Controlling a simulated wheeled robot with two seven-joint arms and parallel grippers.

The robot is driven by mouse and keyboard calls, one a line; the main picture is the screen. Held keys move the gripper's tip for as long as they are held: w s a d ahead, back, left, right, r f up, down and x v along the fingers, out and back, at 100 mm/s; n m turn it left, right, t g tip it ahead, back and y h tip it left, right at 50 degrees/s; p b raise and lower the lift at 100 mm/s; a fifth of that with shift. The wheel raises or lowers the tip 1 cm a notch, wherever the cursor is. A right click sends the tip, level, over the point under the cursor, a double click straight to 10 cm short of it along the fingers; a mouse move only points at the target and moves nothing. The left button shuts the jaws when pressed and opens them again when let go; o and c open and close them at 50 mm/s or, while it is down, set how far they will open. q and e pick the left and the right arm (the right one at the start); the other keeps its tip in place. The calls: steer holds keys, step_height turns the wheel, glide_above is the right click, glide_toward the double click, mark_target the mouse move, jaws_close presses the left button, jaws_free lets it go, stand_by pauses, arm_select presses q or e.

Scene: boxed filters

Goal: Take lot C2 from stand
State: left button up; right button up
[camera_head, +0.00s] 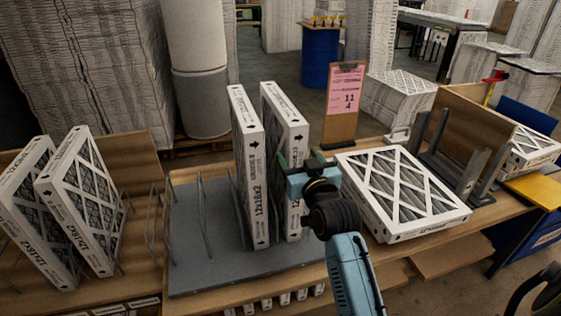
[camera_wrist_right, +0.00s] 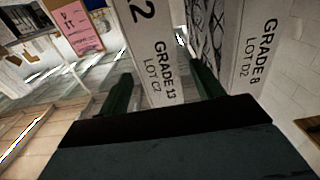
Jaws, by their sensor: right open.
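The filter marked lot C2 (camera_head: 285,112) stands upright on the grey stand (camera_head: 205,262), the right one of two there. In the right wrist view its white edge (camera_wrist_right: 158,62) reads "GRADE 13 LOT C2". My right gripper (camera_head: 301,166) is open at its near edge, and it also shows in the wrist view (camera_wrist_right: 160,88) with one dark finger on each side of that edge. I cannot tell whether the fingers touch it. The left filter on the stand (camera_head: 247,160) reads "GRADE 8 LOT D2" in the wrist view (camera_wrist_right: 255,50). My left gripper is out of view.
Thin wire dividers (camera_head: 204,215) stand in the empty left part of the stand. Two filters (camera_head: 85,205) lean at the far left. A flat filter (camera_head: 405,193) lies right of my gripper. A clipboard with a pink sheet (camera_head: 346,95) stands behind; a wooden rack (camera_head: 465,125) is at the right.

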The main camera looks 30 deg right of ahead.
steer(key=x, duration=0.6)
steer(key=shift+a+r, duration=0.1)
steer(key=shift+r, duration=0.15)
steer(key=shift+c, duration=0.3)
